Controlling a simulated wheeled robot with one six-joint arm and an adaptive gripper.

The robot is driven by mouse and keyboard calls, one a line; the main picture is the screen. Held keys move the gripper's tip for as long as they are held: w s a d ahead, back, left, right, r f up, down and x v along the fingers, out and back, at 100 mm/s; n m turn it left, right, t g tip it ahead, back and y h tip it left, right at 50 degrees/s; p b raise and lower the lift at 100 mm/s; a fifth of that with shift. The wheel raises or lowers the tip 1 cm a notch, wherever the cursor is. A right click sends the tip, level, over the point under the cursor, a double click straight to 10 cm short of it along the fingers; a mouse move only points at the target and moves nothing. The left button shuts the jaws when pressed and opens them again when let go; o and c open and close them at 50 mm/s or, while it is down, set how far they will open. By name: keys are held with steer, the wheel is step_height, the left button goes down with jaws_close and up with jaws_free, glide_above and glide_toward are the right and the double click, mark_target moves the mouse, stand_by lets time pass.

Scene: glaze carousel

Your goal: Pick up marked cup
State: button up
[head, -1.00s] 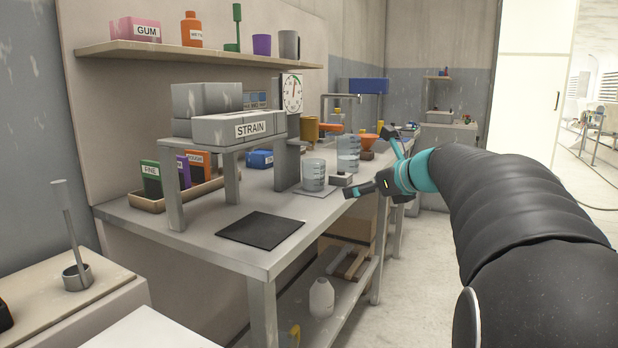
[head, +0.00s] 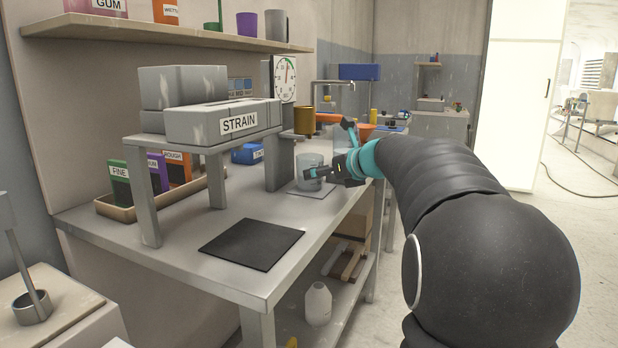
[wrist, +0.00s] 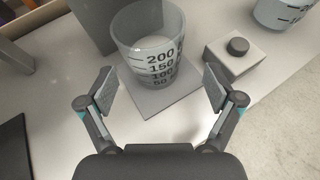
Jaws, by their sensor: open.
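The marked cup (wrist: 148,45) is a clear beaker with black graduation marks of 50 to 200 in the wrist view. It stands upright on a thin grey square pad (wrist: 166,102). In the head view the cup (head: 310,168) is on the bench under the round dial, partly covered by my gripper. My gripper (wrist: 158,90) is open, its two fingers apart on either side in the wrist view, with the cup ahead of and between them. The fingers do not appear to touch it. In the head view my gripper (head: 328,150) is beside the cup.
A second graduated cup (wrist: 278,12) and a small block with a dark knob (wrist: 236,49) stand to the right. The grey STRAIN stand (head: 215,130) rises left of the cup. A black mat (head: 252,244) lies on the otherwise clear front of the bench.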

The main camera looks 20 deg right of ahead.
steer(key=shift+a+r+x, duration=0.1)
steer(key=shift+a+x, duration=0.05)
steer(key=shift+x, duration=0.85)
steer(key=shift+a+r+x, duration=0.1)
steer(key=shift+a+x, duration=0.05)
steer(key=shift+x, duration=0.85)
steer(key=shift+a+r+x, duration=0.1)
steer(key=shift+a+x, duration=0.05)
steer(key=shift+x, duration=0.8)
steer(key=c, duration=1.4)
